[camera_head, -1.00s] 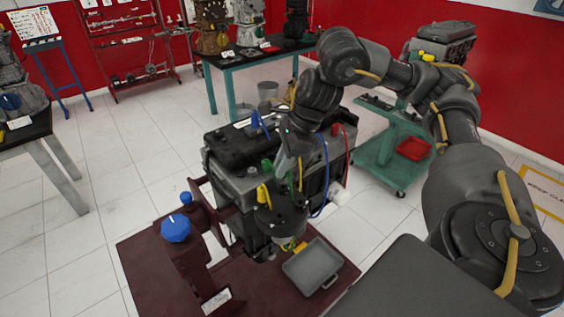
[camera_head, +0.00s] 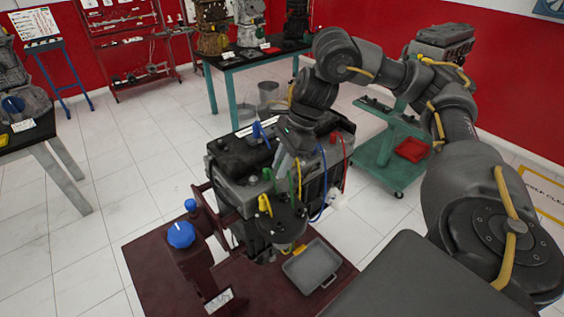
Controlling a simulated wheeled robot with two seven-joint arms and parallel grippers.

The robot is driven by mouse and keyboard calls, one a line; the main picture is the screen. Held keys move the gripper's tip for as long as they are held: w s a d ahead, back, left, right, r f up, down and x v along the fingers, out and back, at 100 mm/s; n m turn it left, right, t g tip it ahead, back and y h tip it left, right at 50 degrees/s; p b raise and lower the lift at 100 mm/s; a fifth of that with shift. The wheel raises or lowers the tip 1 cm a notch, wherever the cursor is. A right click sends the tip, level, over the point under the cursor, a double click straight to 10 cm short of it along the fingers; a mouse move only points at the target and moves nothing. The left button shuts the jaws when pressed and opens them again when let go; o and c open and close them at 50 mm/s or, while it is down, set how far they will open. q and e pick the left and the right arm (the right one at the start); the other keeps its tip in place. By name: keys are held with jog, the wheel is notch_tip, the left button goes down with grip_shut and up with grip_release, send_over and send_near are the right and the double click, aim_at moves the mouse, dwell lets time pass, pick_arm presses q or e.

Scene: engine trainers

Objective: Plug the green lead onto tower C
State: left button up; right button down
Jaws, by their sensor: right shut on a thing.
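The engine trainer (camera_head: 228,192) stands in the middle, with a dark round distributor cap (camera_head: 283,222) on its near side. The green lead (camera_head: 299,182) shows as a thin strand, with a green piece (camera_head: 267,174) beside my fingers. My right gripper (camera_head: 281,172) reaches down over the engine from behind the cap and is shut on the green lead, above the cap. The grip itself is small and partly hidden. Tower letters are not readable, so I cannot tell which tower is C. My left gripper is not in view.
A yellow lead (camera_head: 265,205), a blue lead (camera_head: 324,185) and a red lead (camera_head: 346,165) are around the engine. A grey tray (camera_head: 312,267) and a blue knob (camera_head: 181,235) are on the dark red stand (camera_head: 160,285). A green cart (camera_head: 385,160) stands behind right.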

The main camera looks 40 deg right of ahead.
jog(key=shift+f, duration=0.15)
dwell(0.5)
jog(key=shift+s+f+b, duration=0.1)
jog(key=shift+f+b, duration=2.25)
jog(key=shift+f, duration=0.3)
jog(key=shift+f+b, duration=0.35)
jog(key=shift+f, duration=0.55)
dwell(0.4)
jog(key=c, duration=1.2)
grip_release()
